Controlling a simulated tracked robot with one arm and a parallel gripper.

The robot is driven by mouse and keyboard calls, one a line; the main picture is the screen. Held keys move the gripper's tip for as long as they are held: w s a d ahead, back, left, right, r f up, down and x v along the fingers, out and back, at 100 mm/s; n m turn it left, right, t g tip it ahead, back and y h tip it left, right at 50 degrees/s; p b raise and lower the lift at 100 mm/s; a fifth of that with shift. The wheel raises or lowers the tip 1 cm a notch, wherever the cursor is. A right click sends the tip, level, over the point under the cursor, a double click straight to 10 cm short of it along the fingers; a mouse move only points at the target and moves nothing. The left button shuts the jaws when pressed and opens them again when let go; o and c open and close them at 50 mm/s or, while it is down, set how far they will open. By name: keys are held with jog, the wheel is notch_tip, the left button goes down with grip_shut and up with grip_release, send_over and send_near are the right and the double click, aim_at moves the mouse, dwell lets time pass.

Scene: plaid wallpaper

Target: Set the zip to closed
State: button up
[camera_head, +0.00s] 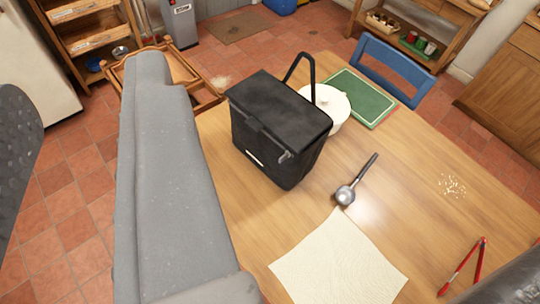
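A black bag (279,126) with a flat lid and a raised loop handle stands upright on the wooden table (235,215). Its lid (282,108) lies over the top. A small grey piece (285,156), perhaps the zip pull, shows near the front right corner under the lid's edge. The zip line is too small to tell how far it is drawn. A long grey part, which looks like my arm, reaches up the picture to the left of the bag, apart from it in the picture. I cannot make out my gripper's fingertips.
A white pot (328,104) stands close behind the bag, beside a green board (359,97). A ladle-like metal tool (346,194), a cream cloth (340,265), red tongs (465,268) and crumbs (452,186) lie on the table. A blue chair (395,67) stands at the far edge.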

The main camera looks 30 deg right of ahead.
jog(key=w+d+f+n+g+h+b, duration=0.1)
jog(key=w+f+n+g+h, duration=0.15)
jog(key=f, duration=0.45)
jog(key=w+d+f+n+g+h+b, duration=0.1)
jog(key=w+f, duration=0.3)
jog(key=f, duration=0.4)
jog(key=n+g+h+b, duration=0.4)
jog(key=n+h+b, duration=0.4)
jog(key=n+h, duration=0.85)
send_near(284, 158)
jog(key=w+d+r+n+y+b, duration=0.2)
jog(key=w+d+n+y+b, duration=0.1)
jog(key=d, duration=0.4)
jog(key=shift+w+r+y, duration=0.25)
jog(key=shift+y, duration=0.05)
jog(key=shift+d, duration=0.15)
